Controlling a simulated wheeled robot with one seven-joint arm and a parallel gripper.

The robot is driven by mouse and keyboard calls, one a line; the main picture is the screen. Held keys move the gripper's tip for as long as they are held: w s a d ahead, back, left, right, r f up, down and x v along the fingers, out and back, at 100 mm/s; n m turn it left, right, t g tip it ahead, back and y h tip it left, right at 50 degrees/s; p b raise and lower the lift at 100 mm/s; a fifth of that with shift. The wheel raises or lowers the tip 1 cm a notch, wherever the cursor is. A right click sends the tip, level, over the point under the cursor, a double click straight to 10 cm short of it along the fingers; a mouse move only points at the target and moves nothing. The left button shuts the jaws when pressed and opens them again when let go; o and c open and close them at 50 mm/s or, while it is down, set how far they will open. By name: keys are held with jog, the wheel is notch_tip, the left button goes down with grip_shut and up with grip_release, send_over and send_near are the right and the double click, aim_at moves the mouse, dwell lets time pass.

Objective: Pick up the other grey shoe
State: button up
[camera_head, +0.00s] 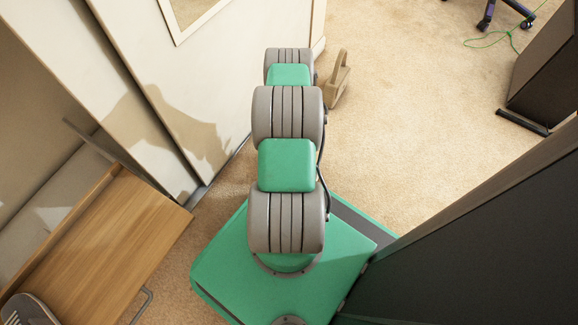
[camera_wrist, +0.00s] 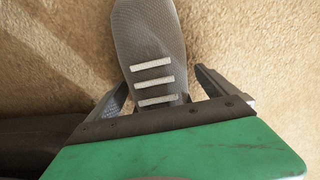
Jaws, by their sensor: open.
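A grey shoe (camera_wrist: 150,40) with several white lace bars lies on the beige carpet in the wrist view. My gripper (camera_wrist: 161,78) is open, with one finger on each side of the shoe. Gaps show beside the shoe, and its near end is hidden behind my gripper body. In the head view, my gripper and this shoe are hidden behind my arm. Another grey striped shoe (camera_head: 28,309) is partly visible on the wooden furniture at the lower left.
A wooden cabinet top (camera_head: 125,235) stands at the left, beside pale panels (camera_head: 140,100). A tan object (camera_head: 339,80) of unclear kind is on the floor beside my arm. A dark panel (camera_head: 490,240) fills the lower right. Open carpet (camera_head: 420,110) lies at the upper right.

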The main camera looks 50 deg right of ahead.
jog(key=shift+c, duration=0.4)
jog(key=c, duration=1.7)
